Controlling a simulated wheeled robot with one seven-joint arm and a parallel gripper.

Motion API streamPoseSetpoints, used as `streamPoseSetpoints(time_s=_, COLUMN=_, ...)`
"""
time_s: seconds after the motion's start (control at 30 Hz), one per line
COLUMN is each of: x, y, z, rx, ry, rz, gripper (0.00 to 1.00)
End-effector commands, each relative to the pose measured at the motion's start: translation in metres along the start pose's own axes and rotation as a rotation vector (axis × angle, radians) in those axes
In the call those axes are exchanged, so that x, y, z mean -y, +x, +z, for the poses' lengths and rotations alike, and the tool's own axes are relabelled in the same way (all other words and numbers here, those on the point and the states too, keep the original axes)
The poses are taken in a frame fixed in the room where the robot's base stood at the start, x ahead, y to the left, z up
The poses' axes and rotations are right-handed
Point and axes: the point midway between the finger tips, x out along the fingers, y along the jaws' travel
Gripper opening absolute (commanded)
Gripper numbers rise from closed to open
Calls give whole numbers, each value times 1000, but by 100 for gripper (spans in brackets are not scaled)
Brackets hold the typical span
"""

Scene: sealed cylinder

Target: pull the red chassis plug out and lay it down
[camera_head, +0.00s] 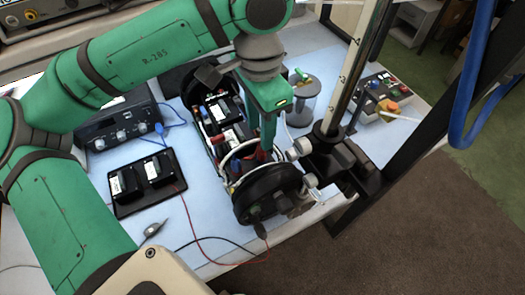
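My green gripper (268,143) points down into the open cylinder chassis, near its front end cap (266,195). The chassis (222,128) holds black modules with white labels, and red, white and blue wires. Small red parts (234,164) show just left of and below my fingers. I cannot tell which of them is the red chassis plug, as the fingers cover part of that spot. The fingers are seen nearly edge-on, so whether they are apart, or hold anything, cannot be told.
A black tray (148,183) with two modules lies left of the chassis, near a black instrument (120,122). A clamp stand (340,160) rises close on the right.

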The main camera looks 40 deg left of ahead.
Motion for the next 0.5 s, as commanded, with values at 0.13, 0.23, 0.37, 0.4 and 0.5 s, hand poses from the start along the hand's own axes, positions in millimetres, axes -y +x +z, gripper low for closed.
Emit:
streamPoseSetpoints(time_s=0.13, x=-1, y=16, z=0, rx=2, ry=3, rz=2, gripper=38)
streamPoseSetpoints(time_s=0.23, x=-1, y=29, z=-1, rx=0, ry=4, rz=2, gripper=38)
streamPoseSetpoints(time_s=0.37, x=-2, y=45, z=-1, rx=0, ry=5, rz=2, gripper=38)
streamPoseSetpoints(time_s=0.4, x=-2, y=50, z=-2, rx=-1, ry=5, rz=4, gripper=38)
streamPoseSetpoints(time_s=0.5, x=-2, y=62, z=-2, rx=-1, ry=6, rz=4, gripper=38)
